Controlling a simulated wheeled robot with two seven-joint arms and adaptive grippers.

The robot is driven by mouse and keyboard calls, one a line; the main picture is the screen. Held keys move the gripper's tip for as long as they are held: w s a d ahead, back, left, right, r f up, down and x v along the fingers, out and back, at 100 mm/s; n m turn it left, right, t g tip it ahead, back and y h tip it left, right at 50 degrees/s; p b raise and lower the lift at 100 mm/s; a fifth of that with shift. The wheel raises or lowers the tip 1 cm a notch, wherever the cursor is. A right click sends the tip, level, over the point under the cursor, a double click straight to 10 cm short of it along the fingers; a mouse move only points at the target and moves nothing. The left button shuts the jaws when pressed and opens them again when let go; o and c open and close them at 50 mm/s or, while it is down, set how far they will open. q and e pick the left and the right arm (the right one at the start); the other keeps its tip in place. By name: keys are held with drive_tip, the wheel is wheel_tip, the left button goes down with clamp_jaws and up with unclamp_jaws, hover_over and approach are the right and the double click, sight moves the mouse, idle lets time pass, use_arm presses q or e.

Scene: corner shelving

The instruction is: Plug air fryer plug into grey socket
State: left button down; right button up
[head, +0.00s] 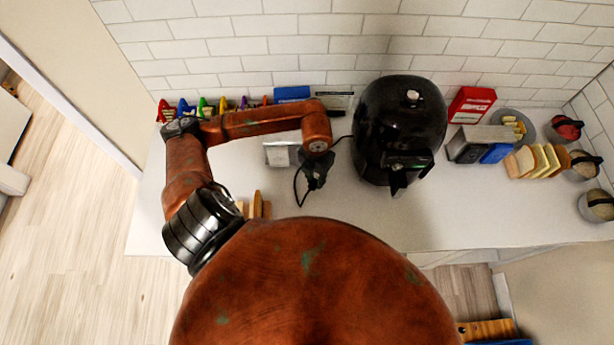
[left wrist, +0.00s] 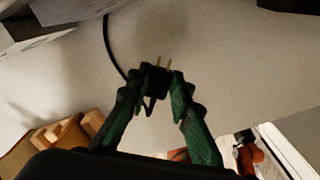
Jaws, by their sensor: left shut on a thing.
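The black air fryer (head: 400,115) stands on the white counter, right of my left gripper (head: 314,180). In the left wrist view, the left gripper's green and black fingers are shut on the black plug (left wrist: 156,79). Its two brass prongs point away from the gripper, toward the top of the picture, and touch nothing visible. The black cord (left wrist: 108,45) curves up from the plug. A pale grey box (head: 281,154), which may be the grey socket, sits on the counter just left of the gripper; I cannot make out its holes. The right gripper is out of view.
Bread slices (head: 258,206) stand at the counter's front edge, left of the gripper. Colourful clips or holders (head: 205,107) line the back left. A toaster (head: 480,142), a red box (head: 471,104) and more bread (head: 533,160) are on the right. The counter front centre looks clear.

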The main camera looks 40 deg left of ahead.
use_arm(q)
drive_tip(key=n, duration=0.1)
drive_tip(key=s+n, duration=0.1)
drive_tip(key=a+n, duration=0.1)
drive_tip(key=n, duration=0.1)
drive_tip(key=shift+s+p, duration=0.25)
drive_tip(key=shift+p, duration=0.15)
drive_tip(key=shift+s+a+n, duration=0.1)
drive_tip(key=shift+a+n, duration=0.1)
drive_tip(key=shift+n, duration=0.6)
drive_tip(key=shift+a+f+n, duration=0.15)
drive_tip(key=shift+n, duration=0.45)
drive_tip(key=shift+s, duration=0.15)
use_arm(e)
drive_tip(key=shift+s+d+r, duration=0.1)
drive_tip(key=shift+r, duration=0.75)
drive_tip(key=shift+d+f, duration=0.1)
